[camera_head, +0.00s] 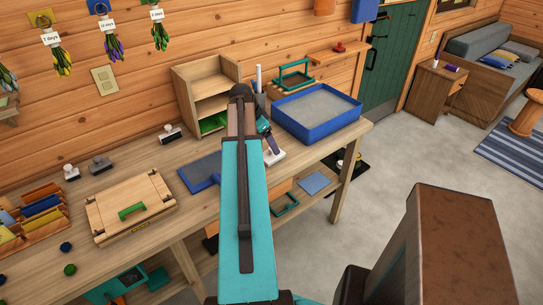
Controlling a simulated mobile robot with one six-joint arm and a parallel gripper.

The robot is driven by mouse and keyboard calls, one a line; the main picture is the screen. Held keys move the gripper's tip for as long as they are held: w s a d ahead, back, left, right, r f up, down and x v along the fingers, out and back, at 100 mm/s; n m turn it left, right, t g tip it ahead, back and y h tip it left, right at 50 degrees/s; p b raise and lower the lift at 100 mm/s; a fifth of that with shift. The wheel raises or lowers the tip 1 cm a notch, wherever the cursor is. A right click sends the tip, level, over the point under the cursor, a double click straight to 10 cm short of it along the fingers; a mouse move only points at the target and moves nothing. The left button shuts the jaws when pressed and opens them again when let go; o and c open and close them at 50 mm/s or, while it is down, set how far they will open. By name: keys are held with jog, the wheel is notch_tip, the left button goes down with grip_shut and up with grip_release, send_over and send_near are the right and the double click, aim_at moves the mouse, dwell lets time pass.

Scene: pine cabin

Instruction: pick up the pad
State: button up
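A flat dark-blue pad (200,171) lies on the workbench, left of my teal arm, its right end close to or behind the arm. A smaller light-blue flat piece (314,183) lies on the shelf under the bench; I cannot tell which of the two the task calls the pad. My gripper (271,145) shows small and dark beyond the arm, pointing down over the bench. A small white thing (275,157) is just below it; I cannot tell whether they touch. The fingers are too small and partly hidden to tell open or shut.
On the workbench (150,240), a blue-rimmed tray (316,113) stands right of my gripper, and a wooden shelf unit (203,92) stands behind. Open floor (385,165) lies to the right.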

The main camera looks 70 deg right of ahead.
aim_at(272, 153)
dwell(0.3)
jog(key=shift+p+x, duration=1)
jog(key=shift+x, duration=0.35)
jog(key=shift+p+x, duration=0.35)
jog(key=shift+x, duration=0.9)
jog(key=shift+a, duration=0.15)
jog(key=c, duration=1.1)
jog(key=shift+r, duration=0.1)
jog(key=shift+c, duration=0.2)
